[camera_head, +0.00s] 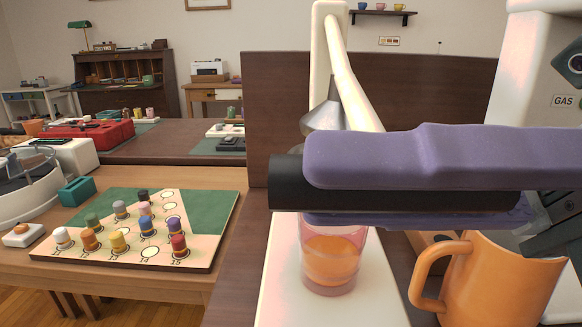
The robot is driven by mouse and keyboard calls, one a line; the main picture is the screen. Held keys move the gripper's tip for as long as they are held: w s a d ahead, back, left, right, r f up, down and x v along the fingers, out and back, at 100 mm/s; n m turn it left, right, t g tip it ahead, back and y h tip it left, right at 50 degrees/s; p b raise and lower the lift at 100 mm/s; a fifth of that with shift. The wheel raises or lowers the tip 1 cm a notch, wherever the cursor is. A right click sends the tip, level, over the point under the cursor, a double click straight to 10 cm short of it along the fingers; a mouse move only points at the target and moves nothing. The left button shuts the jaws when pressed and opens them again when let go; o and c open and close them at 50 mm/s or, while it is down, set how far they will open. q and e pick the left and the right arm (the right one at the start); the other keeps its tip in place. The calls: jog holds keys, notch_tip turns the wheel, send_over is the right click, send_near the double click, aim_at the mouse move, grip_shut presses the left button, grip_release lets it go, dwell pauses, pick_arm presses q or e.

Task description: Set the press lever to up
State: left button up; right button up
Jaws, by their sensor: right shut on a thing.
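The press (328,40) is cream white, with a metal cone (325,115) beside its column. Its lever (352,85) slopes down from the column top toward me and to the right, and its lower end is hidden behind my right gripper. My right gripper (312,185) comes in from the right with purple fingers. It is shut around a black cylindrical grip (287,183), which appears to be the lever's handle. A clear glass with orange contents (332,265) stands below the cone, its rim hidden by the gripper. My left gripper is not in view.
An orange mug (505,285) stands just under the right gripper. A white machine marked GAS (530,85) is at the right. A dark panel (278,95) rises behind the press. A board with several coloured pegs (215,215) lies on the table at left.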

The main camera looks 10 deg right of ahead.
grip_shut()
jog(key=shift+r, duration=0.1)
dwell(0.8)
